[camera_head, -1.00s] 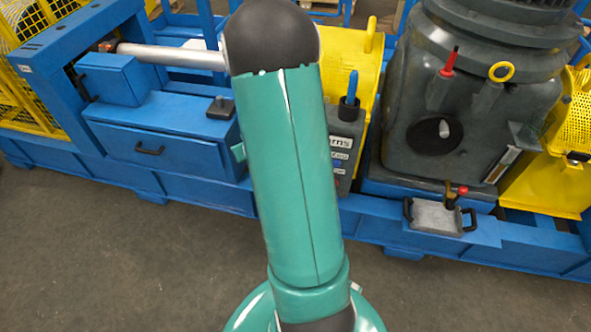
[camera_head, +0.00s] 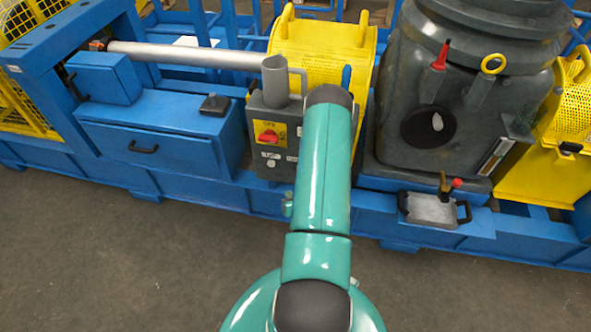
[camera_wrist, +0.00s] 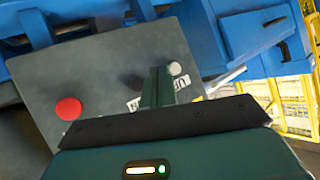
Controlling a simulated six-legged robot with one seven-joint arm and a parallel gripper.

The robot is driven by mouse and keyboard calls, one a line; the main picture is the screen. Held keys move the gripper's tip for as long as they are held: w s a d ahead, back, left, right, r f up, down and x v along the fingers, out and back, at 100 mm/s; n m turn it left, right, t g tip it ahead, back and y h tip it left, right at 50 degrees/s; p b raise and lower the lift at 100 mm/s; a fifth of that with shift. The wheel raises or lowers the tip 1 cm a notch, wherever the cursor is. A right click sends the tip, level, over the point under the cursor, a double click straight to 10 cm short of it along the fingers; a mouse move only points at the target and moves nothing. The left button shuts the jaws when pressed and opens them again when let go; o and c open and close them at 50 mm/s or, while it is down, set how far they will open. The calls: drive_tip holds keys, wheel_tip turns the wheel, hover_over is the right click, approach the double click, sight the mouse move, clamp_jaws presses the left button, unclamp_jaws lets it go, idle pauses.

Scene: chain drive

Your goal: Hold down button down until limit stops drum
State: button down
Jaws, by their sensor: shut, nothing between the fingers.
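The grey control box (camera_head: 269,172) stands on the blue frame in the head view, with a red switch (camera_head: 267,136) on a yellow plate and small white labels. Its right part is hidden behind my arm. In the wrist view its grey panel (camera_wrist: 95,70) is tilted and shows a red button (camera_wrist: 68,108), a pale button (camera_wrist: 175,68) and a dark round shape (camera_wrist: 134,81). My gripper (camera_wrist: 156,85) is shut and empty in front of the panel, covering part of another label. I cannot tell whether it touches a button. No drum is clearly identifiable.
A blue cabinet (camera_head: 150,130) stands left of the box. A yellow perforated guard (camera_head: 320,50) is behind it. A large dark grey machine housing (camera_head: 425,90) stands to the right. The floor (camera_head: 130,260) in front is clear.

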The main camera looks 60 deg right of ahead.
drive_tip(key=w+d, duration=0.3)
drive_tip(key=d, duration=0.5)
drive_tip(key=shift+w, duration=0.3)
drive_tip(key=shift+d, duration=0.2)
idle(1.9)
drive_tip(key=shift+w+d, duration=0.15)
drive_tip(key=shift+d, duration=0.1)
drive_tip(key=shift+w+d, duration=0.2)
drive_tip(key=shift+d, duration=0.3)
idle(4.0)
